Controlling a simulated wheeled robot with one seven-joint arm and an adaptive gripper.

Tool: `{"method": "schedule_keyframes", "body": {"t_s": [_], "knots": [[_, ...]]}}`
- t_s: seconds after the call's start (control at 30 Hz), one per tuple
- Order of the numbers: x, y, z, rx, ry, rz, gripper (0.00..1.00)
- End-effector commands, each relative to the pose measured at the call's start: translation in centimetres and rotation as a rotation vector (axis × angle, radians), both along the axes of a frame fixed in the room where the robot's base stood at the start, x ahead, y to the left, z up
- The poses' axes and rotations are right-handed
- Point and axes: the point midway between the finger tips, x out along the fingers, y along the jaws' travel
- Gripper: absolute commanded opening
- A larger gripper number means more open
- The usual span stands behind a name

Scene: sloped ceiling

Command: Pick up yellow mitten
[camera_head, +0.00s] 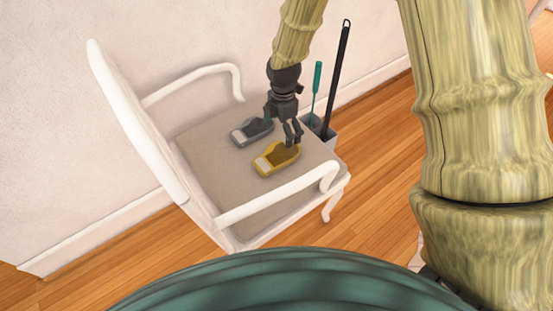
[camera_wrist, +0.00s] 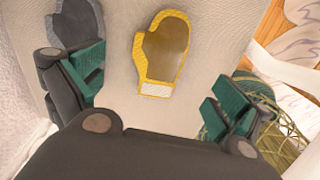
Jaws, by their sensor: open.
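A yellow mitten (camera_head: 274,158) with a brownish middle and a pale cuff lies flat on the seat of a white chair. It also shows in the wrist view (camera_wrist: 164,50), whole and unobstructed, ahead of the space between my fingers. My gripper (camera_head: 283,130) is over the seat, close to the mitten's far side in the head view. In the wrist view my gripper (camera_wrist: 158,98) has its two green-padded fingers spread wide apart with nothing between them. I cannot tell the exact height above the mitten.
A grey mitten (camera_head: 251,131) lies on the seat (camera_head: 205,178) beside the yellow one, partly behind my left finger in the wrist view. White armrests (camera_head: 275,199) flank the seat. A bin (camera_head: 327,134) with long-handled tools stands behind, near the wall.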

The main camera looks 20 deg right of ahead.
Motion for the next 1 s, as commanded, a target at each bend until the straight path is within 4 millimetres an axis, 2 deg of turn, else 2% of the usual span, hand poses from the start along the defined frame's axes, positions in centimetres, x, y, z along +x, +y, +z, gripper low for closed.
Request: {"method": "schedule_keyframes", "body": {"t_s": [0.3, 0.57, 0.9, 1.0], "knots": [[-0.1, 0.0, -4.2, -0.001, 0.003, 0.0, 1.0], [-0.1, 0.1, -5.7, 0.0, 0.001, 0.0, 1.0], [-0.2, 0.4, -9.8, -0.001, 0.002, -0.001, 1.0], [-0.1, 0.4, -10.3, 0.0, 0.0, -0.001, 1.0]]}}
